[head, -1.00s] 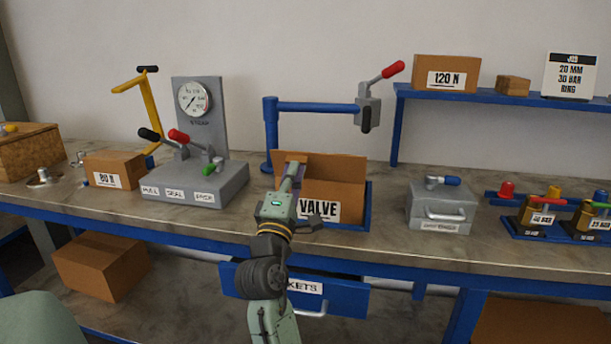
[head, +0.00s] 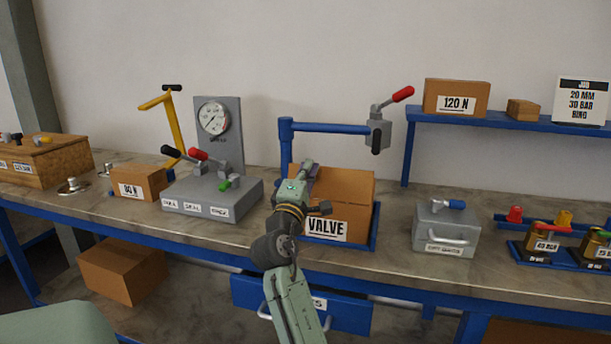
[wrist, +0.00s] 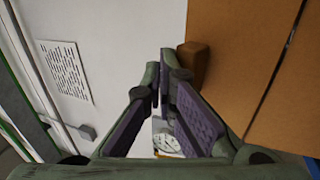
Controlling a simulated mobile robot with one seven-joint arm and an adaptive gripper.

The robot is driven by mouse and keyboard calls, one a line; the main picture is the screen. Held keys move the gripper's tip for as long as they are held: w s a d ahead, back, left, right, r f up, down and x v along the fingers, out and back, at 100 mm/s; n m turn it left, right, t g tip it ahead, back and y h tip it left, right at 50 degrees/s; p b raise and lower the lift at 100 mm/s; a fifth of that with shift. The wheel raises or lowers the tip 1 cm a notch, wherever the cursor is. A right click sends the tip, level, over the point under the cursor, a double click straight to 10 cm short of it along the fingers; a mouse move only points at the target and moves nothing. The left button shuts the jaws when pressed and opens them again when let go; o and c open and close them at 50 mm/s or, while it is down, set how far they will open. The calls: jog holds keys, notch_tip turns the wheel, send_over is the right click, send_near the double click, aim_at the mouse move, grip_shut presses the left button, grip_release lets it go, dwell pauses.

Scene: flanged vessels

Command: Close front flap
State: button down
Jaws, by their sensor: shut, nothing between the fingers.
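The cardboard box marked VALVE (head: 347,222) stands in a blue tray on the bench. A brown panel (head: 348,187) rises above its labelled front; I cannot tell for certain whether this is the front flap or another part of the box. My gripper (head: 308,172) is at the box's left side, over its upper left part, and hides that corner. In the wrist view my gripper (wrist: 165,62) has its fingertips together with nothing between them. Brown cardboard (wrist: 225,65) with a dark seam lies close on the right there; I cannot tell whether a finger touches it.
A blue post with a red-handled clamp (head: 377,130) stands behind the box. The gauge stand with levers (head: 212,195) is to the left, a grey case (head: 445,228) to the right. A blue shelf (head: 500,122) is at the back right. Bench between box and case is clear.

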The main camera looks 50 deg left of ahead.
jog(key=shift+f+p+x, duration=0.2)
jog(key=shift+p+x, duration=0.1)
jog(key=shift+x, duration=0.85)
jog(key=shift+w+a+r+p, duration=0.1)
jog(key=shift+w+a+p, duration=0.2)
jog(key=shift+w+p, duration=0.4)
jog(key=shift+w+a+g+p, duration=0.15)
jog(key=shift+a+g+p, duration=0.05)
jog(key=shift+g+p, duration=0.25)
jog(key=shift+w+a+f+g+h+p, duration=0.3)
jog(key=shift+w+f+g+h+p, duration=0.25)
jog(key=shift+g, duration=0.25)
jog(key=shift+w+a+f+g+h+p, duration=0.4)
jog(key=shift+w+g+h+p, duration=0.1)
jog(key=shift+g+h+p, duration=0.2)
jog(key=shift+w+a+f+g+h, duration=0.2)
jog(key=shift+w+f+g+h, duration=0.2)
jog(key=shift+g, duration=0.3)
jog(key=shift+w+a+f+g+h, duration=0.2)
jog(key=shift+w+f+g+h, duration=0.2)
jog(key=shift+g, duration=0.25)
dwell(2.8)
